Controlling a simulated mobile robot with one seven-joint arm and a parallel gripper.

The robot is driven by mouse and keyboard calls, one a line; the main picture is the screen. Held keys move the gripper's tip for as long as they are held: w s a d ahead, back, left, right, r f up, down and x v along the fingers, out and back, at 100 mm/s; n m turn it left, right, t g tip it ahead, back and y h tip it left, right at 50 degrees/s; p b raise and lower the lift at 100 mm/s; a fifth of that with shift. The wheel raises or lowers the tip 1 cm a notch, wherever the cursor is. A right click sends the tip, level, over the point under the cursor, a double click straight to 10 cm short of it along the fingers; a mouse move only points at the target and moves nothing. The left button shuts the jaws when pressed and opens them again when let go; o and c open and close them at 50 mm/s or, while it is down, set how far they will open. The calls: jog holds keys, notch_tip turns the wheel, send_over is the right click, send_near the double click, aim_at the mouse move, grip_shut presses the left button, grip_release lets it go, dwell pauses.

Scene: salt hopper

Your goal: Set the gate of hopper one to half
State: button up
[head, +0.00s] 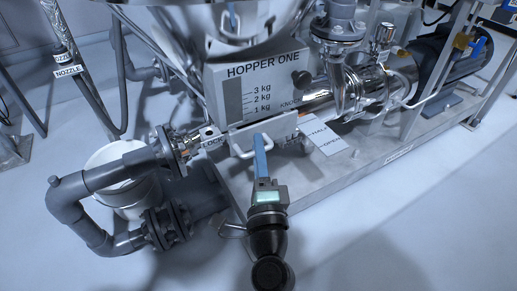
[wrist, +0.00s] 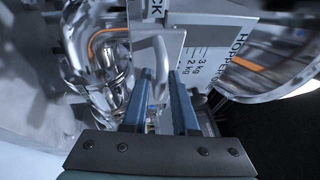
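The hopper one panel (head: 250,90) carries the name and a kg scale, and shows turned in the wrist view (wrist: 205,45). Below it in the head view is the gate plate (head: 262,130) with a pale loop handle (head: 238,153), at the left by the LOCK label (head: 212,142). The HALF label (head: 317,129) and OPEN label (head: 330,143) lie to the right. My gripper (head: 260,138) is at the handle with blue fingers. In the wrist view my gripper (wrist: 161,73) is open, fingers apart, with part of the loop handle (wrist: 158,48) between them. Contact cannot be told.
A knob (head: 302,78) sticks out at the panel's right, near the KNOCK label. Grey pipes (head: 100,185) and a white bucket (head: 122,160) stand at the left. Shiny pipework (head: 350,80) and a motor (head: 450,55) are at the right.

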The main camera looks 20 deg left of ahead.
grip_shut()
dwell(1.4)
